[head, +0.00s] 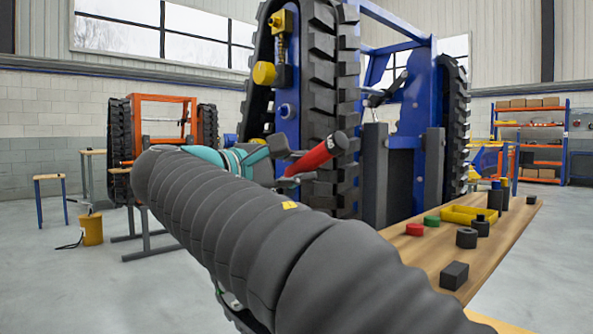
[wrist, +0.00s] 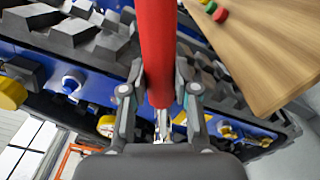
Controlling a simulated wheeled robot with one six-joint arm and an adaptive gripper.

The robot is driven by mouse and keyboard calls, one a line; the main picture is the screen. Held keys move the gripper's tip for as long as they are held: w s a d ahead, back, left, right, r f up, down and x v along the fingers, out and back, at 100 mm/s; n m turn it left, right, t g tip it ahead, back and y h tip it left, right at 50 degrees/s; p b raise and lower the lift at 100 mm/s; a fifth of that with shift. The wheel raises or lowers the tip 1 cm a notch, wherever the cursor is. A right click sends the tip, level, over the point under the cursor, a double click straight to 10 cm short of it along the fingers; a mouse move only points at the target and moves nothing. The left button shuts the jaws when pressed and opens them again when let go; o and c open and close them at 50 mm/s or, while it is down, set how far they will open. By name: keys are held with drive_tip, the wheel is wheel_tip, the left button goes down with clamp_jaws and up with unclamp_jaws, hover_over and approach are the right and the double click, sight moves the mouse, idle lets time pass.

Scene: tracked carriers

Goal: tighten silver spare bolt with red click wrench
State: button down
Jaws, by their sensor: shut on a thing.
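My gripper (head: 287,165) is shut on the red click wrench (head: 318,157), in front of the tracked carrier. In the wrist view the fingers of my gripper (wrist: 160,95) close on both sides of the red wrench handle (wrist: 158,45). The handle runs out of the top of that view, and a short metal part shows between the fingers. A silver bolt head (head: 287,110) sits on the carrier's blue side plate, above and apart from the wrench. A silver bolt (wrist: 71,83) also shows left of the gripper in the wrist view. I cannot tell which bolt is the spare one.
The blue carrier's black track (head: 322,60) rises close behind the wrench. A yellow cylinder (head: 264,73) juts from its side. A wooden bench (head: 430,262) at right holds a yellow tray (head: 470,216), red and green caps and black parts. Floor at left is mostly open.

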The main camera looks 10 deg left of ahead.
drive_tip(key=shift+s, duration=0.1)
idle(0.3)
drive_tip(key=shift+s+d+f+m, duration=0.15)
drive_tip(key=shift+d+f+m, duration=0.1)
drive_tip(key=shift+f+m, duration=0.4)
drive_tip(key=shift+s+d+f+m, duration=0.15)
drive_tip(key=shift+f+m, duration=0.45)
drive_tip(key=shift+m, duration=0.05)
drive_tip(key=shift+f, duration=0.1)
drive_tip(key=shift+s+d+f+m+b, duration=0.15)
drive_tip(key=shift+f+m+b, duration=0.15)
drive_tip(key=shift+f+m, duration=0.25)
drive_tip(key=shift+r+p, duration=0.15)
drive_tip(key=shift+p, duration=0.15)
drive_tip(key=shift+r+n+p, duration=0.55)
drive_tip(key=shift+p, duration=0.65)
drive_tip(key=shift+w+r+p, duration=0.15)
drive_tip(key=shift+w+p, duration=0.05)
drive_tip(key=shift+p, duration=0.1)
